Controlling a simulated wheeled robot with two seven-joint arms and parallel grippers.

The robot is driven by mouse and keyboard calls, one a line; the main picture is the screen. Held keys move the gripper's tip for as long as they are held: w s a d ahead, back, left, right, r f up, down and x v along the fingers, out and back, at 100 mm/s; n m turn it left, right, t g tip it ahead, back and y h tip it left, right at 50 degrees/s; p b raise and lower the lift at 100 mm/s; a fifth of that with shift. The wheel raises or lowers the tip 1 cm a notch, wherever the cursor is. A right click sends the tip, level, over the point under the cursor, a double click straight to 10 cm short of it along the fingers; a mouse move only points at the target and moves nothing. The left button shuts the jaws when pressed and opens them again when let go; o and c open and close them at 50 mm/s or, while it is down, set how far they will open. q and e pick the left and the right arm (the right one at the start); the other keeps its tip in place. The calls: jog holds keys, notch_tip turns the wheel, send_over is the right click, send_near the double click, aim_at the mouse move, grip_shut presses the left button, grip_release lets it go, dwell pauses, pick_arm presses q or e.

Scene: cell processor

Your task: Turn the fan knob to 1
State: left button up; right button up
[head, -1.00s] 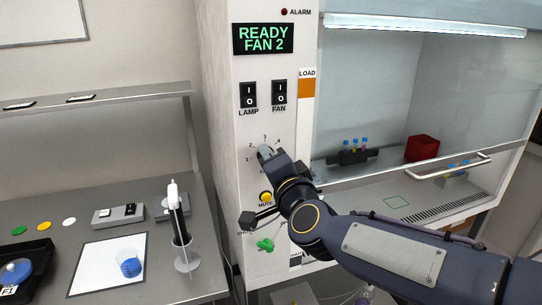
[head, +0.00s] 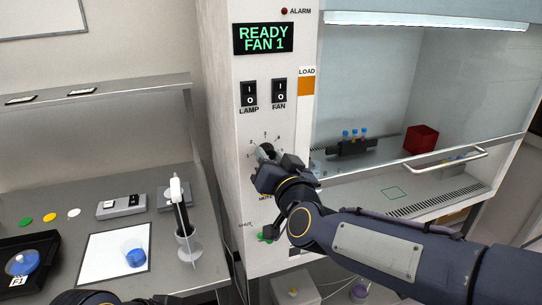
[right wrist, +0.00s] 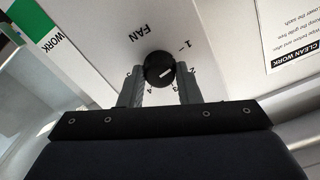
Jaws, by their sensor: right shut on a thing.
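The fan knob (right wrist: 158,66) is a round black dial with a white pointer mark, on the white front panel, with numbers around it and the word FAN beside it. In the right wrist view the mark points to the right, toward the side where 1 and 2 are printed. My right gripper (right wrist: 159,88) has one finger on each side of the knob and is shut on it. In the head view my right gripper (head: 265,162) partly covers the dial. The display (head: 263,38) reads READY FAN 1.
The LAMP switch (head: 249,94) and FAN switch (head: 279,90) are above the dial. A green knob (head: 264,236) sits below, partly behind my wrist. The hood on the right holds a tube rack (head: 350,149) and a red box (head: 422,138). A grey bench is left.

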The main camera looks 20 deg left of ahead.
jog(key=shift+f, duration=0.15)
dwell(0.4)
jog(key=o, duration=1)
jog(key=shift+c, duration=0.2)
jog(key=b+v, duration=0.1)
jog(key=v, duration=0.7)
jog(key=shift+b, duration=0.3)
